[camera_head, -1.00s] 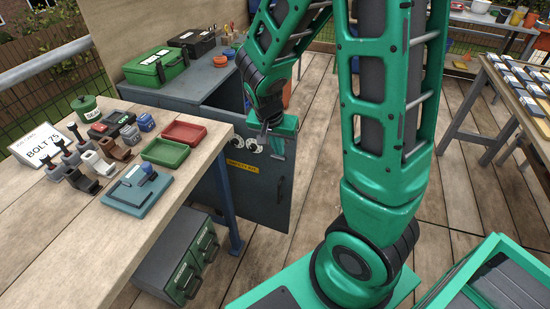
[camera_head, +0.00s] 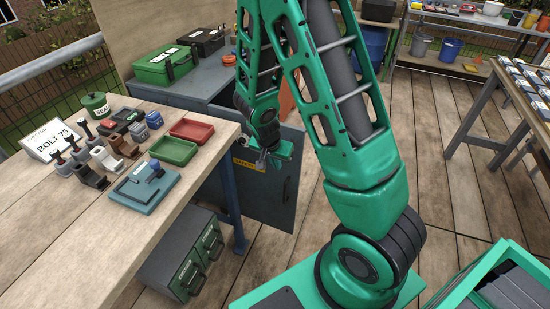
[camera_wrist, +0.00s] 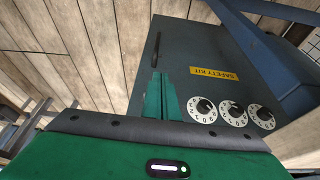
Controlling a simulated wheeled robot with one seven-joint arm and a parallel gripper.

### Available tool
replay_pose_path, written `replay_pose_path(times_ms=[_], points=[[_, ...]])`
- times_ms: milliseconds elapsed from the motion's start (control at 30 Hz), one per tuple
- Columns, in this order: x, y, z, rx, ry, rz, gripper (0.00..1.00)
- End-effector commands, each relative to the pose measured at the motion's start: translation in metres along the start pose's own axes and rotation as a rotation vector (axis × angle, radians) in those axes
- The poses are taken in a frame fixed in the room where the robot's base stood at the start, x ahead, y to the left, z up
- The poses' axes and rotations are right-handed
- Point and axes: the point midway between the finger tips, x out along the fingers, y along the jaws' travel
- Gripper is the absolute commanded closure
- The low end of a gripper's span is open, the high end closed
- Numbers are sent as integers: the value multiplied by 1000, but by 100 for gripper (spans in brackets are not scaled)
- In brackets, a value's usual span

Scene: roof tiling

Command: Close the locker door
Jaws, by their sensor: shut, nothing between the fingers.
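The locker door (camera_head: 270,200) is a dark blue-grey panel standing open from the grey-blue locker (camera_head: 212,83) behind the workbench. In the wrist view the door (camera_wrist: 195,45) shows a yellow SAFETY KIT label (camera_wrist: 214,73), three white dials (camera_wrist: 233,114) and a dark bar handle (camera_wrist: 155,45). My gripper (camera_head: 262,163) is at the door's upper part and hides some of its face. In the wrist view my gripper's green fingers (camera_wrist: 160,80) are together and empty, in front of the door near the dials. I cannot tell whether they touch it.
The wooden workbench (camera_head: 95,225) at left holds trays, clamps and a BOLT 75 sign (camera_head: 53,142). A green toolbox (camera_head: 163,65) sits on the locker. Another table (camera_head: 525,95) is at right. Plank floor (camera_head: 455,190) lies open between.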

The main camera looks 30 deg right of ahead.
Motion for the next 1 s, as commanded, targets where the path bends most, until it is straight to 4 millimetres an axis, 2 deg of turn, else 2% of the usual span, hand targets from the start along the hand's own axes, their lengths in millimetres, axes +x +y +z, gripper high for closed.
replay_pose_path(times_ms=[100, 233, 433, 767, 800, 1000], points=[[17, 1, 1, -1, -1, 3, 100], [23, 0, -20, 3, 2, 0, 100], [28, 0, -34, 0, 0, -1, 100], [29, 0, -37, -1, 0, 0, 100], [33, 8, -46, 6, 0, 3, 100], [31, -3, -40, -16, 0, -6, 100]])
